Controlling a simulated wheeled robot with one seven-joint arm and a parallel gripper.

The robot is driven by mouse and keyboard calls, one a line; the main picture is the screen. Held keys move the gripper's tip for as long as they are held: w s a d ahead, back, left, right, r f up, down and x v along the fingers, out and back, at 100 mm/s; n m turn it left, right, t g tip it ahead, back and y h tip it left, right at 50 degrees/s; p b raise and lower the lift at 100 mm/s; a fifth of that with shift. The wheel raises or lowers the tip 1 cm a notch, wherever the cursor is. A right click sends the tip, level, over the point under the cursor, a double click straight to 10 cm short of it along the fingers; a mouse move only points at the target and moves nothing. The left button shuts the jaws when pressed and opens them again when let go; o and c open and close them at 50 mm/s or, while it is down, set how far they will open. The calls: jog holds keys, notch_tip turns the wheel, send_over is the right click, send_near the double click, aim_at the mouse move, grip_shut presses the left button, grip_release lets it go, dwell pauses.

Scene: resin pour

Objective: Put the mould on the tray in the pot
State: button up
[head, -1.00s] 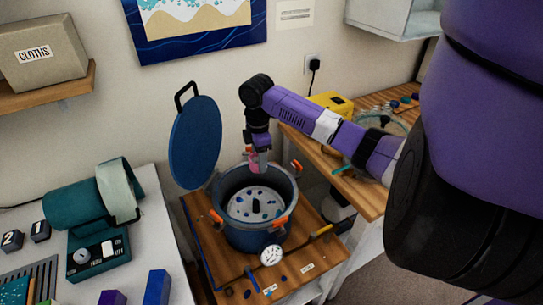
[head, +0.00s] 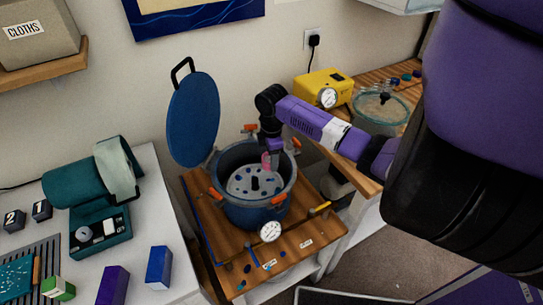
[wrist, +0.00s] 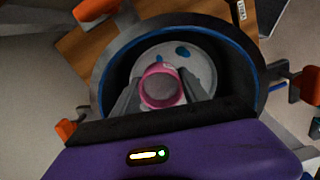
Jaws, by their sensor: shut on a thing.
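The mould is a small pink round cup (wrist: 161,88) with a grey inside. In the head view its pink side (head: 266,160) shows partly behind my gripper. My gripper (head: 273,153) points down at the pot's mouth and is shut on the mould. In the wrist view its two grey fingers flank the cup. The pot (head: 254,213) is dark blue with orange clamps, and its lid (head: 193,120) stands open.
The pot stands on a wooden board (head: 310,240) with a gauge (head: 270,231) at its front. A yellow device (head: 318,90) and a glass vessel (head: 382,108) stand on the right bench. A teal machine (head: 98,205) is on the left table.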

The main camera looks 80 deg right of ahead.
notch_tip(320, 180, down, 4)
jog(key=b, duration=0.3)
jog(key=shift+f, duration=0.2)
jog(key=shift+f+b, duration=0.95)
jog(key=shift+f, duration=0.85)
jog(key=shift+f, duration=0.5)
jog(key=o, duration=1.5)
notch_tip(320, 180, up, 8)
jog(key=p, duration=0.7)
jog(key=shift+r, duration=0.1)
notch_tip(320, 180, up, 2)
jog(key=shift+r+p, duration=0.1)
jog(key=shift+p, duration=0.7)
jog(key=shift+r, duration=2.3)
